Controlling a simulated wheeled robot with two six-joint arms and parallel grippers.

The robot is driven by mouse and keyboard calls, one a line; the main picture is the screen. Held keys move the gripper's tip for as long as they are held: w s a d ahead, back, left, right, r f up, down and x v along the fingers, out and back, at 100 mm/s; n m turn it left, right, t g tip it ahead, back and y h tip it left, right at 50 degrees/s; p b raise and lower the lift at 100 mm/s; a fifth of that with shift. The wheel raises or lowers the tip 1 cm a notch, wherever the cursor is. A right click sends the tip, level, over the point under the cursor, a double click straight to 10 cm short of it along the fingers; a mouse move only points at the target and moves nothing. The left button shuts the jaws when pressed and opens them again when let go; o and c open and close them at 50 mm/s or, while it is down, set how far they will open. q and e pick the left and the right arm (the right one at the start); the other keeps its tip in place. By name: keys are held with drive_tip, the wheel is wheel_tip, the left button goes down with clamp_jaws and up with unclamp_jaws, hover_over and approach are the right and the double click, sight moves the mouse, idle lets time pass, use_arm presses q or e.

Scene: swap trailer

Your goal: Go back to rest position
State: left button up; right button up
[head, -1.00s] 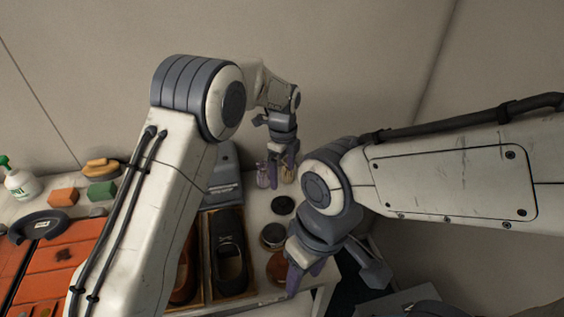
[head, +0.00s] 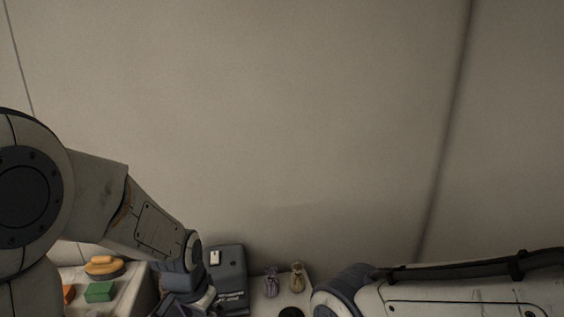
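My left arm comes in from the left and bends down toward the counter. My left gripper (head: 185,303) is at the bottom edge, in front of a dark grey box-shaped device (head: 228,275). Its fingers are cut off or hidden, so I cannot tell whether it is open. My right arm shows at the bottom right, and its gripper is out of the picture. Two small tied pouches stand to the right of the device, a purple one (head: 271,283) and a tan one (head: 297,278). Neither is touched by a visible gripper.
A green block (head: 100,291), an orange block (head: 69,293) and a wooden brush (head: 103,266) lie on the pale counter at the lower left. A dark round lid (head: 291,313) shows at the bottom edge. A bare beige wall (head: 290,120) fills most of the view.

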use_arm(q)
drive_tip(key=s+a+n, duration=0.2)
drive_tip(key=s+n, duration=0.2)
drive_tip(key=s, duration=0.1)
drive_tip(key=s+d+r+m+g+p, duration=0.2)
drive_tip(key=s+d+r+m, duration=0.5)
drive_tip(key=s+d, duration=0.6)
drive_tip(key=shift+s+d+r+h+p, duration=0.15)
drive_tip(key=shift+s+r+h+p, duration=0.3)
drive_tip(key=shift+r, duration=0.2)
